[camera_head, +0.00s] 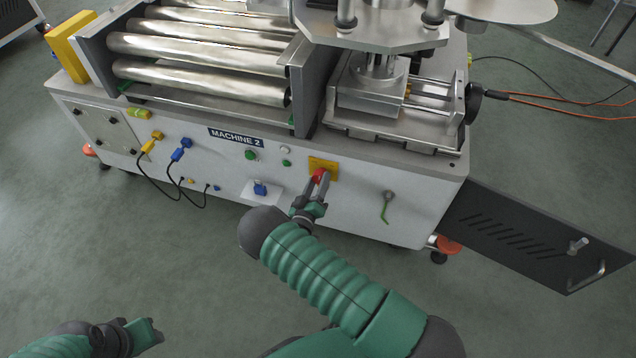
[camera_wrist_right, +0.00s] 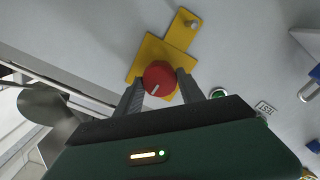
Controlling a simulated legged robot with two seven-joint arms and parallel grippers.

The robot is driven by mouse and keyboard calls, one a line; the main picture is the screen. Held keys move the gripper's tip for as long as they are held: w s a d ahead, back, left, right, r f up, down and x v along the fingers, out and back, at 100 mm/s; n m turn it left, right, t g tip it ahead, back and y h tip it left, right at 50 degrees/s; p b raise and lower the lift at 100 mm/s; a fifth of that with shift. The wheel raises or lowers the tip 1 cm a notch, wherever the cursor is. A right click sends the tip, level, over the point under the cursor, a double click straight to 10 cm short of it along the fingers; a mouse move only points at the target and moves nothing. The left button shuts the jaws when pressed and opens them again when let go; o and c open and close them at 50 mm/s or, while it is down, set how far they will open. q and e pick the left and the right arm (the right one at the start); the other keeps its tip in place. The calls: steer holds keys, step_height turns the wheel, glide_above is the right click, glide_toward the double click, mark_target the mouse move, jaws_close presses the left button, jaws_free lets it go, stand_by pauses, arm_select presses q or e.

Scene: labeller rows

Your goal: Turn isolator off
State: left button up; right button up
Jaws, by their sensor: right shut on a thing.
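The isolator is a red round knob (camera_wrist_right: 159,79) with a white mark, on a yellow plate (camera_wrist_right: 150,53) on the machine's front panel. In the head view the yellow plate (camera_head: 329,166) is right of the MACHINE 2 label, and the red knob (camera_head: 318,176) is partly hidden by my gripper. My right gripper (camera_head: 315,182) is at the knob, with one finger on each side of it, shut on it. In the wrist view the knob sits between the fingers of the right gripper (camera_wrist_right: 158,88). My left gripper (camera_head: 150,333) is low at the left, away from the machine; its fingers are unclear.
The machine's front panel (camera_head: 225,185) carries green buttons, a blue switch (camera_head: 260,189) and plugged cables left of the isolator. A green-handled key or lever (camera_head: 387,205) hangs to the right. An open dark door (camera_head: 540,240) juts out at the right. The floor in front is clear.

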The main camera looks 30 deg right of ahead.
steer(key=n, duration=0.5)
steer(key=shift+a+f+n, duration=0.15)
steer(key=shift+f+n, duration=0.05)
steer(key=shift+n, duration=0.1)
steer(key=shift+a+n+b, duration=0.1)
steer(key=shift+n+b, duration=0.3)
steer(key=shift+n, duration=1.7)
steer(key=shift+f, duration=0.1)
steer(key=o, duration=1.1)
steer(key=shift+w, duration=0.1)
steer(key=shift+o, duration=1.3)
